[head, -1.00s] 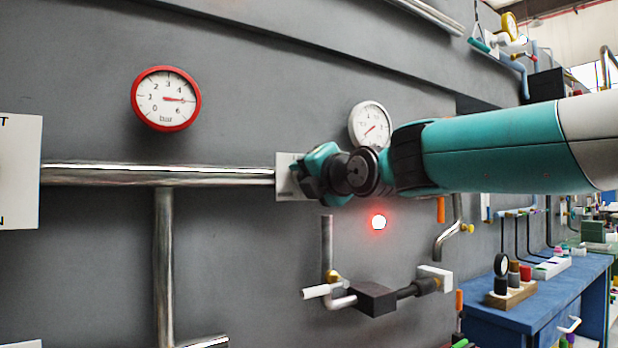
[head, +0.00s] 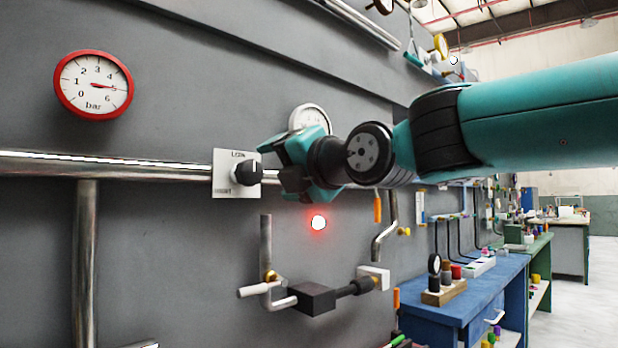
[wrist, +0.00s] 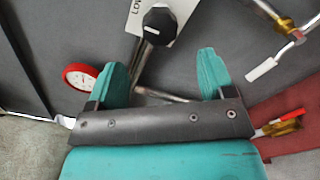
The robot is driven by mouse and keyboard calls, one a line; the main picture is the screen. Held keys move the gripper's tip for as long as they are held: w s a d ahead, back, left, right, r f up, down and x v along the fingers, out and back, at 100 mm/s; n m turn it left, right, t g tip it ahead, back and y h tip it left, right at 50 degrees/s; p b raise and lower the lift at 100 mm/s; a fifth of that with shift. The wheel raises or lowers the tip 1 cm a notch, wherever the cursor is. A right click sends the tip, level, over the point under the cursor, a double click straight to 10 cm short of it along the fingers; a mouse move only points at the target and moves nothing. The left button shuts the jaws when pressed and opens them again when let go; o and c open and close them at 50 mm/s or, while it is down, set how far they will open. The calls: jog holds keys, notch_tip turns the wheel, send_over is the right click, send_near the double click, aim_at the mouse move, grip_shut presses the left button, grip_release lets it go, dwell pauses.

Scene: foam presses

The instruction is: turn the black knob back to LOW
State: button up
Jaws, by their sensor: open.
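The black knob (head: 248,172) sits on a white plate (head: 222,180) on the grey wall, at the end of a horizontal pipe. LOW is printed at the plate's top, with small blurred text at its lower left. The knob also shows at the top of the wrist view (wrist: 158,24), with a short white mark on its face; I cannot tell which label the mark points at. My gripper (head: 280,170) is just right of the knob, apart from it. Its two teal fingers (wrist: 161,76) are open and empty, and the knob lies beyond their tips.
A red-rimmed gauge (head: 93,85) reads about 5 bar. A white gauge (head: 309,118) is partly behind my gripper. A red light (head: 319,222) glows below. A dark valve block (head: 312,298) with pipes juts out lower down. A blue bench (head: 470,305) stands at right.

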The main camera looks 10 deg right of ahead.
jog(key=v, duration=0.6)
jog(key=shift+b, duration=0.4)
jog(key=s+d+f+m+g+h, duration=0.1)
jog(key=s+f+m+g+h, duration=0.2)
jog(key=f+m, duration=0.5)
jog(key=s+d+f+m+g, duration=0.2)
jog(key=s+f+m+g, duration=0.2)
jog(key=f, duration=0.8)
jog(key=s+d+f+m+g+h, duration=0.1)
jog(key=s+d+f+m+g, duration=0.25)
jog(key=s+f+m, duration=0.35)
jog(key=s+d+f+m+g+h, duration=0.2)
jog(key=s+f+m+g, duration=0.4)
jog(key=s, duration=0.3)
notch_tip(320, 180, up, 13)
jog(key=t+p, duration=0.1)
jog(key=p, duration=1.3)
jog(key=shift+w+a, duration=0.15)
jog(key=shift+w, duration=0.15)
